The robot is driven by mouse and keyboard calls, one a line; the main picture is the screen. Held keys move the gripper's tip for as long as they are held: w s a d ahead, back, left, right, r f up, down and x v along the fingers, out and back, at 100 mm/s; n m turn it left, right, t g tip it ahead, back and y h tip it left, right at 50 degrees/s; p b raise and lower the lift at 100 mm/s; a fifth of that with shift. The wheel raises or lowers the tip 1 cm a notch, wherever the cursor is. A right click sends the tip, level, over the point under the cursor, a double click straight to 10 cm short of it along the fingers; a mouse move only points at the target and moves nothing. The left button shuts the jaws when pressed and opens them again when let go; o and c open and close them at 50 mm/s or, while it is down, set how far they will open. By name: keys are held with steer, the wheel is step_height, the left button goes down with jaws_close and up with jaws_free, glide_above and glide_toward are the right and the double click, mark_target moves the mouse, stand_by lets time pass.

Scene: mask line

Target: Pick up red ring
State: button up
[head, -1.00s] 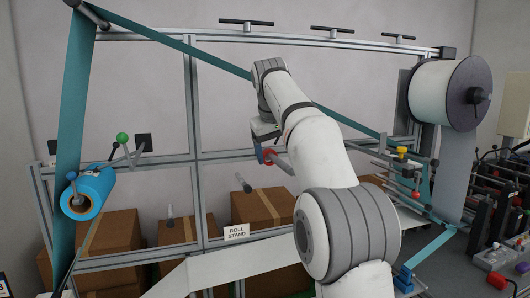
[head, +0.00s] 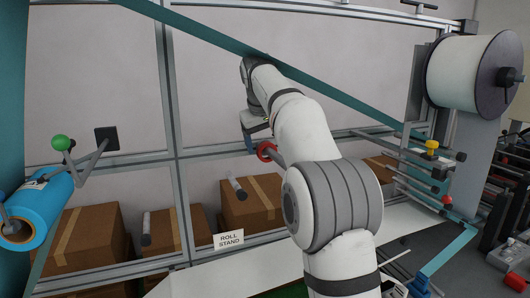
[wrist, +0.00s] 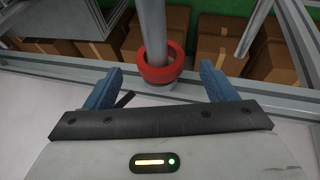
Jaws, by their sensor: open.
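The red ring (head: 266,151) sits around a grey bar, partly hidden behind my arm in the head view. In the wrist view the red ring (wrist: 161,64) is around the grey bar (wrist: 152,22), close to the bar's near end. My gripper (wrist: 160,82) is open, with one blue finger on each side of the ring and a gap to it on both sides. Nothing is held. In the head view only part of my gripper (head: 248,140) shows, just beside the ring.
A metal frame rail (wrist: 60,68) crosses behind the ring. Cardboard boxes (head: 250,203) stand below on the far side. A blue roll (head: 38,205) is at the left and a large white roll (head: 468,68) at the right. A teal web (head: 330,92) runs above my arm.

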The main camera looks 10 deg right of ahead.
mark_target(266, 146)
steer(key=shift+x, duration=1.5)
steer(key=shift+c, duration=0.4)
steer(key=c, duration=1)
steer(key=shift+r+p, duration=0.45)
steer(key=shift+p, duration=0.25)
